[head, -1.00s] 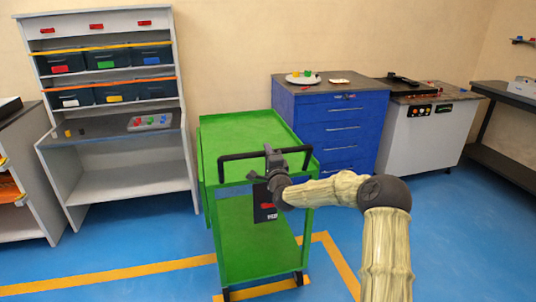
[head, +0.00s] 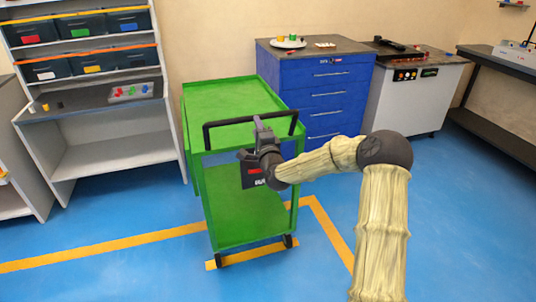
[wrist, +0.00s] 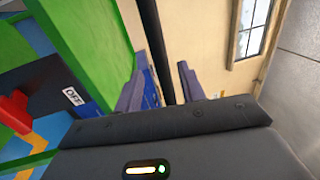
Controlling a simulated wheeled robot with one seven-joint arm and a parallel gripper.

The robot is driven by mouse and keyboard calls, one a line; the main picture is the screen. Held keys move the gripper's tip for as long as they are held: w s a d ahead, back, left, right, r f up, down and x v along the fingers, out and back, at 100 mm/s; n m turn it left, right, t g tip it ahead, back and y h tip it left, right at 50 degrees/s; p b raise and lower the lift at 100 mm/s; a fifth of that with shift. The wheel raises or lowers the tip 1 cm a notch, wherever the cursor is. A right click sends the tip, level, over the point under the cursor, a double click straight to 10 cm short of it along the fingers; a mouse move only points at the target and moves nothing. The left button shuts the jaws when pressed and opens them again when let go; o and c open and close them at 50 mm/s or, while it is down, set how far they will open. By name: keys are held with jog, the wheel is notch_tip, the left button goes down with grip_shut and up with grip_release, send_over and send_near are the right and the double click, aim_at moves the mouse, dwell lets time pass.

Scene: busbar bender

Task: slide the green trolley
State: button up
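The green trolley (head: 232,98) stands on the blue floor left of the blue drawer unit, with two shelves and a black push handle (head: 226,121) along its near side. A dark panel with a red part (head: 253,174) hangs below the handle; an "OFF" label (wrist: 72,96) shows in the wrist view. My gripper (head: 260,128) is at the handle, right of its middle. A gap shows between the bar and the left finger. The trolley's far wheels are hidden.
A grey shelf unit (head: 95,128) with bins stands to the left. The blue drawer unit (head: 325,92) and a white cabinet (head: 412,102) stand at the back right. Yellow floor lines (head: 115,247) run around the trolley. Open blue floor lies left and right of it.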

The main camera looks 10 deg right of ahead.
jog(key=v, duration=1.2)
jog(key=shift+a+f, duration=0.1)
jog(key=shift+a, duration=0.05)
jog(key=s+a+f+n+g, duration=0.4)
jog(key=s+f+n+g, duration=0.45)
jog(key=n, duration=0.25)
jog(key=s+d+n+g+h, duration=0.1)
jog(key=s+d+n+g, duration=0.2)
jog(key=s, duration=0.7)
jog(key=s+d+n+g+h, duration=0.1)
jog(key=s+d+n+g, duration=0.15)
jog(key=s+g, duration=0.55)
notch_tip(320, 180, up, 24)
jog(key=s+t+p, duration=0.2)
jog(key=p, duration=2.1)
jog(key=shift+s+a, duration=0.25)
jog(key=shift+a, duration=0.05)
